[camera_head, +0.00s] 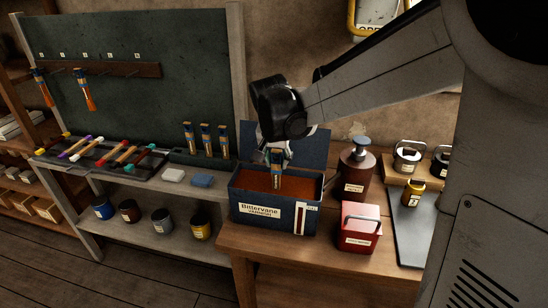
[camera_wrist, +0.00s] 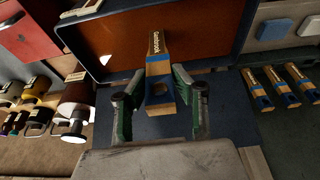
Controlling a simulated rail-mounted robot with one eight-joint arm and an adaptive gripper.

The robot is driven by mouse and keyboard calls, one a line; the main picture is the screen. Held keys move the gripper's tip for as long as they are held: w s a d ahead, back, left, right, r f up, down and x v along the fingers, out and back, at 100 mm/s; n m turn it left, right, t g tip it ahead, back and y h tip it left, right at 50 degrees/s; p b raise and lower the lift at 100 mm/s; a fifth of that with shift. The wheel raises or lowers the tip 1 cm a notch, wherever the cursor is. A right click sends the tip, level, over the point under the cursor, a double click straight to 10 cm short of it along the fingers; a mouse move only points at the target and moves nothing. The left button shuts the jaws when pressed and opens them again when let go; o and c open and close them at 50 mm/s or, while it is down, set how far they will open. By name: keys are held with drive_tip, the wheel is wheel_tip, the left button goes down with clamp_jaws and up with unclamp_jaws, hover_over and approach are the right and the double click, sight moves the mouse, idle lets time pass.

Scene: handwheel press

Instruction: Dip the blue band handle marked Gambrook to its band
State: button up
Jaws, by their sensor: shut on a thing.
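The handle marked Gambrook (camera_wrist: 158,92) is wooden with a blue band, a dark name label and a hole near its gripped end. My gripper (camera_wrist: 157,82) is shut on it, with green pads on either side. In the head view the handle (camera_head: 277,171) hangs upright inside the opening of the blue tank (camera_head: 253,226), labelled Bittervane. The tank holds orange-brown liquid (camera_head: 255,180), also seen in the wrist view (camera_wrist: 125,50). I cannot tell whether the handle's lower end touches the liquid. The tank's lid (camera_head: 307,147) is open behind it.
Several blue-banded handles (camera_head: 206,140) stand in a rack to the left. Two handles with orange ends (camera_head: 84,90) hang on the peg rail (camera_head: 105,69). A red box (camera_head: 360,228) and a brown pump container (camera_head: 357,172) stand right of the tank. Paint cans (camera_head: 160,220) sit on the lower shelf.

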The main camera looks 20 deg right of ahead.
sight(276, 174)
drive_tip(key=shift+f+b, duration=2.35)
drive_tip(key=shift+f, duration=1.2)
drive_tip(key=shift+r+p, duration=4.4)
drive_tip(key=shift+r, duration=3.1)
